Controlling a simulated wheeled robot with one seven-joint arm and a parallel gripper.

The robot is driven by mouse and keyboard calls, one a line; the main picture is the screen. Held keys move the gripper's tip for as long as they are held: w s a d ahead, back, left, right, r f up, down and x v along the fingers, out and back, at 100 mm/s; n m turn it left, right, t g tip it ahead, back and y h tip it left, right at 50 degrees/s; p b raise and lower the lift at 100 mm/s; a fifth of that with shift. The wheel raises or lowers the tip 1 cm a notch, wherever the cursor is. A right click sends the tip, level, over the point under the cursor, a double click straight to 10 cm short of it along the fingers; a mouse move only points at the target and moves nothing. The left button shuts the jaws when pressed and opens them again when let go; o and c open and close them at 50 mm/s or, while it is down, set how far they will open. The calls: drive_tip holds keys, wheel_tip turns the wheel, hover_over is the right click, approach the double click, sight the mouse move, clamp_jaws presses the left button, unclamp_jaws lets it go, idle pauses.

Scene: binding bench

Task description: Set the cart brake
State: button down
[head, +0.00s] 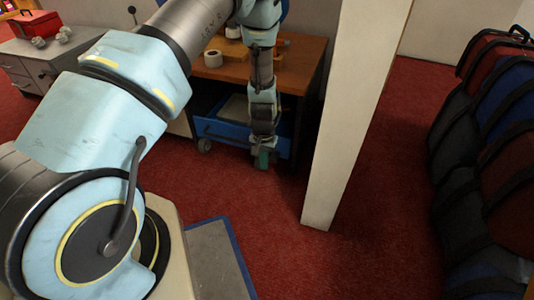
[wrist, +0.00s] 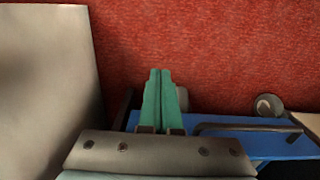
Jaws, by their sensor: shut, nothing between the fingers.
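My gripper (head: 263,160) hangs low in front of the cart's right part, near the floor. Its green fingers (wrist: 160,88) are together and empty. A pale round part (wrist: 182,99) is partly hidden behind them. I cannot make out a brake lever for certain.
A cream post (head: 345,110) stands close to the right of my gripper. Bags (head: 495,130) line the far right. A dark bar (wrist: 245,128) crosses the cart edge. A red box (head: 35,25) sits on a cabinet at upper left. Red carpet (head: 240,195) in front is clear.

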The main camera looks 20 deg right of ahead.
drive_tip(key=shift+w+d+r, duration=0.1)
drive_tip(key=shift+r, duration=0.05)
idle(0.3)
drive_tip(key=shift+w+d+r+p, duration=0.45)
drive_tip(key=shift+w+r+p, duration=0.1)
drive_tip(key=shift+r, duration=0.1)
drive_tip(key=shift+w+d, duration=0.1)
drive_tip(key=shift+d, duration=0.05)
